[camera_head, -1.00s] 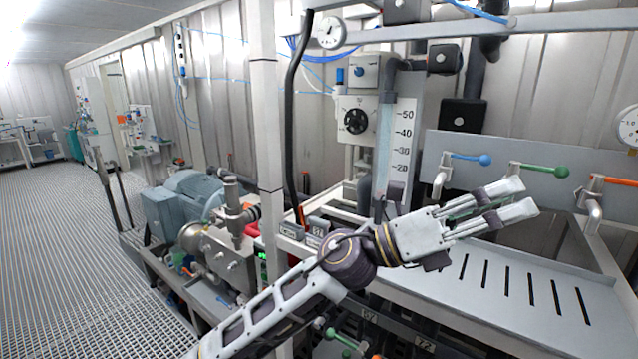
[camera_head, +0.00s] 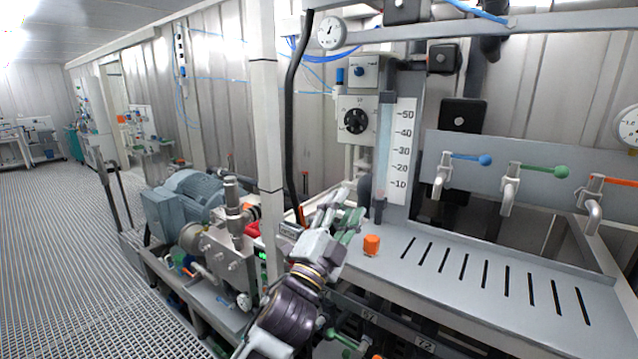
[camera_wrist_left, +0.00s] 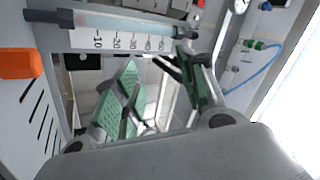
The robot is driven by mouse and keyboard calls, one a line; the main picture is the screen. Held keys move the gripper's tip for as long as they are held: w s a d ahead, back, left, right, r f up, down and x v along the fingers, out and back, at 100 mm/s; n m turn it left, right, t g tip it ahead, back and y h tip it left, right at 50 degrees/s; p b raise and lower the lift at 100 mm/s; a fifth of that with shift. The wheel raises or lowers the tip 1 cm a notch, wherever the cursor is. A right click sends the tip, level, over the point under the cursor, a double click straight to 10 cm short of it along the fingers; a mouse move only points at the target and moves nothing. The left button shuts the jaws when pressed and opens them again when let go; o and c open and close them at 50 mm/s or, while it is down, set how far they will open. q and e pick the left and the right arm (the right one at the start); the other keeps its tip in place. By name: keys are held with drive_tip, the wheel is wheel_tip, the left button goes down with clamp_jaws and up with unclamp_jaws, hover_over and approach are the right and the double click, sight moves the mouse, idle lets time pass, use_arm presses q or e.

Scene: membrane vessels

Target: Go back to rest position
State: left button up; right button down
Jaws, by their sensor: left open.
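My left gripper (camera_head: 342,210) is in the lower middle of the head view, left of the slotted grey tray. Its arm comes up from the bottom edge, with the fingers pointing up and away. In the left wrist view the green-padded fingers (camera_wrist_left: 158,92) are spread apart with nothing between them. The gripper is open and empty. My right gripper is in neither view.
The slotted tray (camera_head: 480,285) lies to the right, with an orange cap (camera_head: 371,245) at its left end. Blue, green and orange-handled taps (camera_head: 510,190) hang above it. A white post (camera_head: 266,120) and a pump (camera_head: 195,195) stand left. Grating floor is clear at far left.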

use_arm(q)
drive_tip(key=a+f+n+g+y, duration=0.3)
drive_tip(key=a+f+n+y, duration=0.2)
drive_tip(key=a+f, duration=0.5)
drive_tip(key=a+f+n+g+y, duration=0.2)
drive_tip(key=a+f+n+y, duration=0.35)
drive_tip(key=f, duration=0.75)
drive_tip(key=s+a+f+n+g, duration=0.3)
drive_tip(key=s+a+f+g, duration=0.15)
drive_tip(key=s+f, duration=0.4)
drive_tip(key=s+a+f+n+g+y, duration=0.1)
drive_tip(key=s+a+f+g, duration=0.3)
drive_tip(key=s+f, duration=0.35)
drive_tip(key=s+a+f+n+g+y, duration=0.1)
drive_tip(key=s+a+f+n+g, duration=0.15)
drive_tip(key=s+f, duration=0.5)
drive_tip(key=s+f+g, duration=0.1)
drive_tip(key=s+f, duration=0.1)
drive_tip(key=f, duration=1.3)
drive_tip(key=s+f+g, duration=0.1)
drive_tip(key=s+f, duration=0.1)
drive_tip(key=f, duration=1.4)
drive_tip(key=s+a+f, duration=0.2)
drive_tip(key=s+f, duration=0.8)
drive_tip(key=s, duration=0.1)
drive_tip(key=s+a+f+m+g, duration=0.1)
drive_tip(key=s+a+f, duration=0.2)
drive_tip(key=s+f, duration=0.6)
drive_tip(key=shift+s+f, duration=0.35)
drive_tip(key=shift+s, duration=0.9)
